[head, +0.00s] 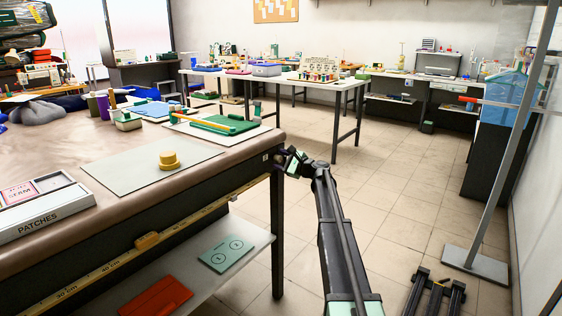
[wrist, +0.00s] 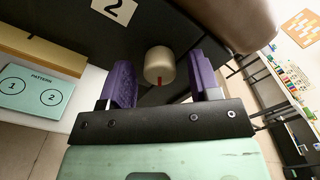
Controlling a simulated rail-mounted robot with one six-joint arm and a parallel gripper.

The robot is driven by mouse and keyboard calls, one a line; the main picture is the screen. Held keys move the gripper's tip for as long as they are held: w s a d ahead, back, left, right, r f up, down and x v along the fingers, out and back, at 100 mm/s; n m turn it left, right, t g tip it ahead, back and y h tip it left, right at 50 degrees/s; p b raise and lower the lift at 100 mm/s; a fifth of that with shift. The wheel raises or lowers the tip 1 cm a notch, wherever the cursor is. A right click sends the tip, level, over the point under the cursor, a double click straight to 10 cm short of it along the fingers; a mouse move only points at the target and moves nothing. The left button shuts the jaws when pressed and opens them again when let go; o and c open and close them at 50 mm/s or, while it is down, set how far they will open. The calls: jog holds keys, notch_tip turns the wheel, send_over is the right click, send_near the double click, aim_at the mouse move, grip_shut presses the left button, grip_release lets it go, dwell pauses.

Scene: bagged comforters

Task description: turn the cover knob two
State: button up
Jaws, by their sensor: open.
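A cream round knob (wrist: 159,62) with a red mark at its lower edge sticks out of a dark panel in the wrist view. A white plate marked 2 (wrist: 117,10) is on the same panel, up and left of it. My gripper (wrist: 162,82) is open, with one purple finger on each side of the knob in the picture. Whether the fingers reach around the knob or stop short of it, I cannot tell. In the head view my gripper (head: 291,160) is at the table's right end, and the knob is not clearly seen there.
The brown-topped table (head: 60,160) has a grey board (head: 125,172) with a yellow round piece (head: 169,160) on it. A green pattern card (head: 227,253) and a red item (head: 155,297) lie on the lower shelf.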

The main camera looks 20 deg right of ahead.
jog(key=v, duration=1)
jog(key=shift+s, duration=0.25)
jog(key=shift+d, duration=0.1)
